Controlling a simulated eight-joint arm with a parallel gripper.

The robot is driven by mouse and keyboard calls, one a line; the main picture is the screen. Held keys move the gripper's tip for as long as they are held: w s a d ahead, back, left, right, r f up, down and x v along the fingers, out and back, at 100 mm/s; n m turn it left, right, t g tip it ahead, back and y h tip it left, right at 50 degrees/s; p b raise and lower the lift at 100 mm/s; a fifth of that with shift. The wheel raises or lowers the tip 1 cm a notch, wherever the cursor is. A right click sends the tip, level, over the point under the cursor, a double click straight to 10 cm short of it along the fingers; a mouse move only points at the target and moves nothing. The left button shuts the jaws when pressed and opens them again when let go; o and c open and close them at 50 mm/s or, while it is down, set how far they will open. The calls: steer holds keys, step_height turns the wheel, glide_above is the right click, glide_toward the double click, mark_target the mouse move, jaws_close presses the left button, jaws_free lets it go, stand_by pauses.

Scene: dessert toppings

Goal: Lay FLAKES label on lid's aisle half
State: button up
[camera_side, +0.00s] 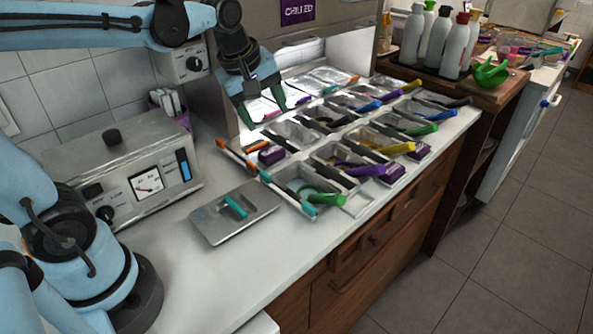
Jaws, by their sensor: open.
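A grey metal lid (213,222) with a teal handle (235,206) lies flat on the white counter in front of the topping pans. Its top shows no label. My gripper (264,112) is open and empty, pointing down over the back left end of the pan rows, well behind the lid.
Rows of metal pans (297,183) with coloured-handled utensils fill the counter's right side. A grey box with a dial (148,184) stands at the left by the wall. Squeeze bottles (457,47) and a green bowl (490,73) stand at the back right.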

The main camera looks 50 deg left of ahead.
steer(key=s+d+f+m+t, duration=0.3)
steer(key=s+m, duration=0.5)
steer(key=m, duration=0.6)
steer(key=shift+d+f+m, duration=0.3)
steer(key=shift+d+f, duration=0.15)
steer(key=shift+f, duration=0.3)
